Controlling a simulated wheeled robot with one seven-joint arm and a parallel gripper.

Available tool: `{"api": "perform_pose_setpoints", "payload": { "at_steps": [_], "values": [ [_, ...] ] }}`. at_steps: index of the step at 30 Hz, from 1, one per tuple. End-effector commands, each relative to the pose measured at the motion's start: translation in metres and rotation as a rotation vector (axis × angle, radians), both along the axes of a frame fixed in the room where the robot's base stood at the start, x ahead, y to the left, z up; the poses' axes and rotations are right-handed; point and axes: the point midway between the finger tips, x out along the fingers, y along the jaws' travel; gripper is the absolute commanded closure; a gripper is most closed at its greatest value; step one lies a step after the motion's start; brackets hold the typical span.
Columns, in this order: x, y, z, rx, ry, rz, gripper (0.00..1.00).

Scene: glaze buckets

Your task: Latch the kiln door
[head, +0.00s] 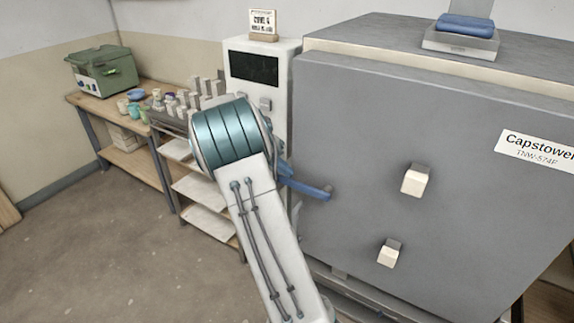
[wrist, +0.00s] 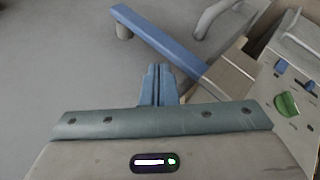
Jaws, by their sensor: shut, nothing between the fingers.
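The kiln door (head: 350,130) is a large grey panel that looks to lie against the kiln body; any small gap is hard to judge. A blue latch lever (head: 306,188) sits at its left edge, partly hidden by my arm, sloping down to the right. In the wrist view the lever (wrist: 160,42) runs diagonally across the grey door, with a short post under its upper-left end. My gripper (wrist: 158,70) is shut and empty, its blue fingertips just below the lever; I cannot tell whether they touch it.
Two pale knobs (head: 415,181) (head: 388,254) stick out of the door. A white control box (head: 262,80) stands left of the kiln. A bench (head: 133,155) with a green bin (head: 103,68) and pots is at the left. The floor (head: 130,250) in front is clear.

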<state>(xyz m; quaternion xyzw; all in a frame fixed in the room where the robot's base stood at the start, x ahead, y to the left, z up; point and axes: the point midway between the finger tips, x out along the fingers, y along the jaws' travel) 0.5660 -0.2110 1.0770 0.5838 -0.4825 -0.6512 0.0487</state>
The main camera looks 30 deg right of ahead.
Motion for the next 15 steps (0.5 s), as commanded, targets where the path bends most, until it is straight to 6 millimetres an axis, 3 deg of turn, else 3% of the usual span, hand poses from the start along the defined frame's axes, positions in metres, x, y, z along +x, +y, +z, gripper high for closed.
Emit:
{"api": "perform_pose_setpoints", "payload": {
  "at_steps": [15],
  "values": [
    [0.0017, 0.0021, -0.0116, 0.003, -0.004, -0.001, 1.0]
  ]
}}
